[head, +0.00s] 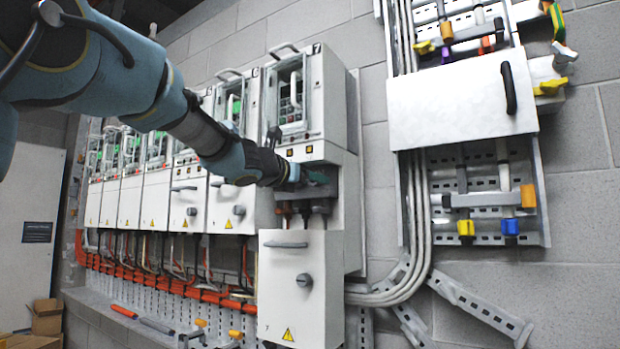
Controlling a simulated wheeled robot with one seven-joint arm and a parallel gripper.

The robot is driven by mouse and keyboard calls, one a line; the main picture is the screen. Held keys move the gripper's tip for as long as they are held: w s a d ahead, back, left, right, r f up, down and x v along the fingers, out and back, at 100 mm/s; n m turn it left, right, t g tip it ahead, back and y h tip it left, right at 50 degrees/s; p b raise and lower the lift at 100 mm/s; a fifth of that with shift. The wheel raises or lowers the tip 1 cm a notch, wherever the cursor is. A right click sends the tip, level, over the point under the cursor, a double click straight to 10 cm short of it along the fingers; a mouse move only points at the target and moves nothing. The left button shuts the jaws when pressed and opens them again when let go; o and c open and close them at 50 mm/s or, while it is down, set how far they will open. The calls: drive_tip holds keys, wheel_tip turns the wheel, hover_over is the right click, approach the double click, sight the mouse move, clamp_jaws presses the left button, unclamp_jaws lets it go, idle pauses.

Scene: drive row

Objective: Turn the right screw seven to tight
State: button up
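Drive unit seven (330,95) is the nearest grey cabinet in the row, marked 7 at the top. Its lower compartment (347,190) is uncovered. Inside it, dark cable ends (318,207) hang below a small green part (318,178). My arm comes in from the upper left, and my gripper (298,173) is at the compartment's opening, close to the green part. The fingertips are too small and dark to tell open from shut, or whether they touch anything. I cannot make out the right screw; the gripper and the compartment's shadow cover that area.
A white panel (325,318) with a handle and a round knob sits below the compartment. Other drive units (157,190) stand in a row to the left. A rack (480,200) with coloured-handled tools and grey conduits (410,230) is on the wall to the right.

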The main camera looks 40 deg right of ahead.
drive_tip(key=shift+c, duration=0.2)
clamp_jaws()
idle(0.4)
